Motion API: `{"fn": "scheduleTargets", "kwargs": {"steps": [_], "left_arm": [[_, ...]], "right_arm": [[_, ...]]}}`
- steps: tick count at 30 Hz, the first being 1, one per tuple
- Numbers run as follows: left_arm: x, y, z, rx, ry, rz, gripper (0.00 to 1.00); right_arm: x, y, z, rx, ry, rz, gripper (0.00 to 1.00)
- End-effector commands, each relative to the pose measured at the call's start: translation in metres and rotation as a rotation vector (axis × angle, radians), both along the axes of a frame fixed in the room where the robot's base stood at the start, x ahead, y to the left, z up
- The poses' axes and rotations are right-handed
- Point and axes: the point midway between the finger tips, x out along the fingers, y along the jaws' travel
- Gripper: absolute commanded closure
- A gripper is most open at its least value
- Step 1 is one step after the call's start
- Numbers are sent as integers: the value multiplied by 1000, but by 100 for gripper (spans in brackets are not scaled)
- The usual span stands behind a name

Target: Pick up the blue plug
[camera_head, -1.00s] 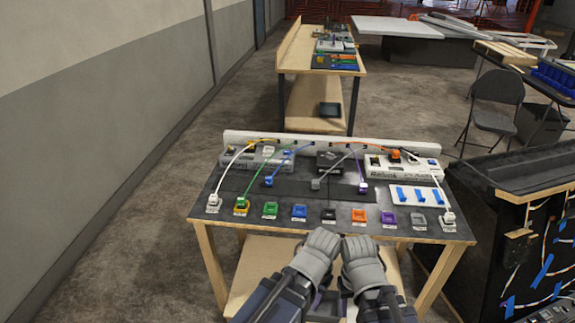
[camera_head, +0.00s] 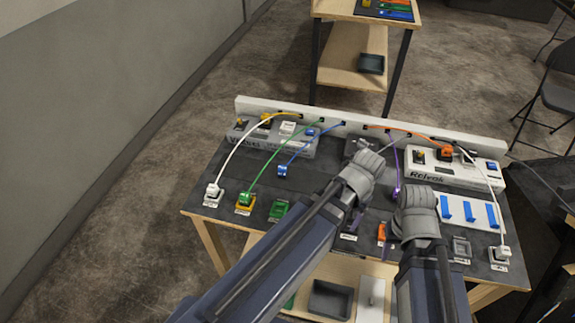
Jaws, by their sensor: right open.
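The blue plug (camera_head: 282,170) hangs at the end of a blue cable (camera_head: 314,141) and lies on the dark top of the console table (camera_head: 235,176), left of the middle. My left gripper (camera_head: 364,164) is over the table to the right of the blue plug, clearly apart from it. Its jaws are turned away, so their state cannot be seen. My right gripper (camera_head: 415,208) is open over the right half of the table, farther from the plug. My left arm hides part of the front row of coloured sockets.
A green plug (camera_head: 246,198) and a white plug (camera_head: 213,190) sit in the front row at left. A purple plug (camera_head: 396,191) is between my grippers. An orange plug (camera_head: 446,153) is at the power strip (camera_head: 425,178). A white rail (camera_head: 262,104) edges the back.

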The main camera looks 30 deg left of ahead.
Motion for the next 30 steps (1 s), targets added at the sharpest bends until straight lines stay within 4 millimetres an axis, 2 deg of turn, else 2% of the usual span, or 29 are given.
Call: {"fn": "scheduleTargets", "kwargs": {"steps": [1, 6, 9, 12, 15, 18, 21, 26, 30], "left_arm": [[27, 23, 4, -8, -3, 63, 28], [83, 109, 10, -36, -18, 256, 28], [103, 162, 12, -49, -30, 354, 28], [115, 206, 15, -60, -38, 432, 28], [120, 238, 16, -68, -45, 487, 28], [122, 258, 17, -72, -50, 520, 28], [122, 266, 17, -73, -52, 533, 28], [122, 266, 14, -74, -53, 534, 28], [122, 266, 2, -74, -53, 533, 28]], "right_arm": [[0, 0, 4, 0, 0, 0, 50], [0, 0, 10, 0, 0, 0, 50], [0, 0, 13, 0, 0, 0, 50], [0, 0, 15, 0, 0, 0, 50], [0, 0, 17, 0, 0, 0, 50], [0, 0, 18, 0, 0, 0, 50], [0, 0, 18, 0, 0, 0, 50], [0, 0, 15, 0, 0, 0, 50], [0, 0, 3, 0, 0, 0, 50]]}}
